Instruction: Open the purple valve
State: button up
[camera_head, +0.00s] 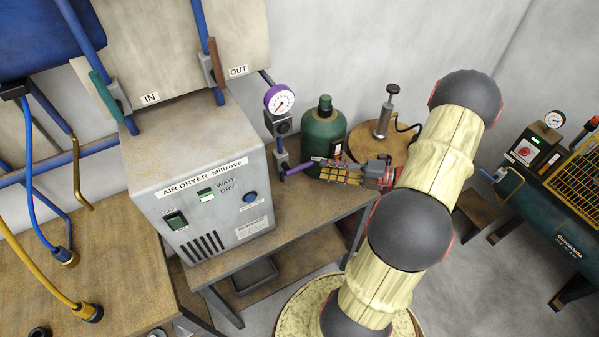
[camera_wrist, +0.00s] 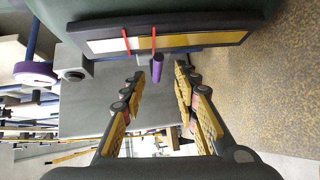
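The purple valve handle (camera_head: 296,169) is a short bar sticking out to the right from the grey pipe fitting under the gauge, beside the air dryer. In the wrist view its purple end (camera_wrist: 157,69) lies just ahead of the fingertips, near the middle of the gap. My gripper (camera_head: 319,167) is at the right of the handle, its fingers pointing left towards it. In the wrist view my gripper (camera_wrist: 162,77) is open, with nothing held. Whether the handle tip reaches between the fingertips is hard to tell.
The grey air dryer (camera_head: 196,164) stands left of the handle. A green bottle (camera_head: 323,131) stands close behind my gripper, and its label side (camera_wrist: 165,33) fills the top of the wrist view. A purple-rimmed gauge (camera_head: 280,99) sits above. A hand pump (camera_head: 386,113) stands behind.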

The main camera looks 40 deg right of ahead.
aim_at(308, 166)
jog(key=shift+m, duration=0.7)
jog(key=shift+b+x, duration=1.15)
jog(key=shift+x, duration=2.8)
jog(key=shift+r, duration=0.15)
jog(key=shift+c, duration=0.3)
grip_shut()
